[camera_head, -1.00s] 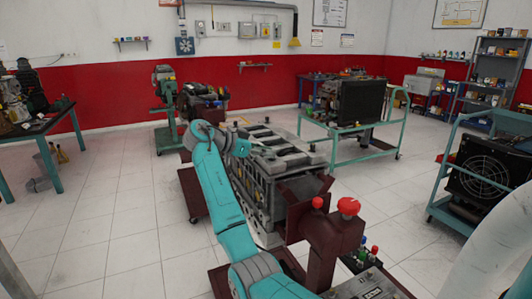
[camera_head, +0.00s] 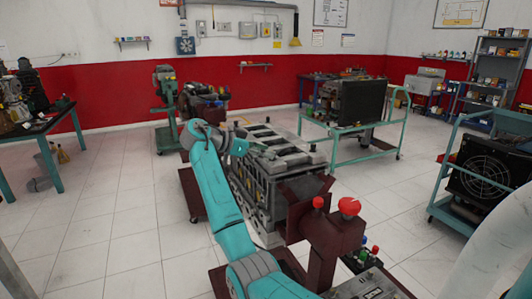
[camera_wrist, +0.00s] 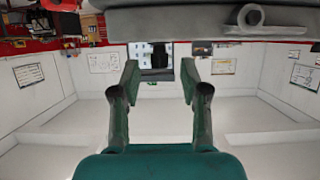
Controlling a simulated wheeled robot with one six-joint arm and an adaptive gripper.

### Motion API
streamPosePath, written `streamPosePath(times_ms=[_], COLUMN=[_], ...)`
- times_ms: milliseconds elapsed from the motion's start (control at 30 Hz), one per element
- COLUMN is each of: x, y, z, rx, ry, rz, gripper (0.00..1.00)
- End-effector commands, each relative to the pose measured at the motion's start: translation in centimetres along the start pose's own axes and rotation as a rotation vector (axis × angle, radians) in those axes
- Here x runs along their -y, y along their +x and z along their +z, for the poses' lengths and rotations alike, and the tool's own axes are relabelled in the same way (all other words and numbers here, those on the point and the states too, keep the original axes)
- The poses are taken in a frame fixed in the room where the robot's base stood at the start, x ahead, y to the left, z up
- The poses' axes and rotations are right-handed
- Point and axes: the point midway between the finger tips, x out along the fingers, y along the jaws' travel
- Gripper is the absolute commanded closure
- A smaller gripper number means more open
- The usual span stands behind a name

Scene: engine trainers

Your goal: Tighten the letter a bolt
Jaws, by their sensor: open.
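A grey engine block (camera_head: 277,156) rests on a dark red stand in the middle of the head view. A grey metal part (camera_wrist: 215,20) with a rolled end crosses the top of that upside-down view, beyond the fingertips. No letter A mark or bolt can be made out in either view.
The stand's red post (camera_head: 332,240) with red knobs is close in front. Another engine on a teal trolley (camera_head: 345,158) stands behind to the right, and a caged fan unit (camera_head: 490,175) at far right. A teal workbench (camera_head: 45,128) is at left.

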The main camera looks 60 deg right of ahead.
Motion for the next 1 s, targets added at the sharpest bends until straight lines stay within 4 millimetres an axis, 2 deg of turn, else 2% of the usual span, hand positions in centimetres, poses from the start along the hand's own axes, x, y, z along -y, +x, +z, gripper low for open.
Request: streamPosePath(times_ms=[300,500,700,1000], x=[0.1,0.1,0.0,0.0], y=[-6.2,-9.4,-10.8,-11.0], z=[0.0,0.1,0.1,0.1], rx=[0.0,-0.001,-0.002,-0.002], ry=[0.0,-0.001,0.0,-0.001], rz=[-0.003,-0.004,-0.003,-0.003], gripper=[0.55,0.55,0.55,0.55])
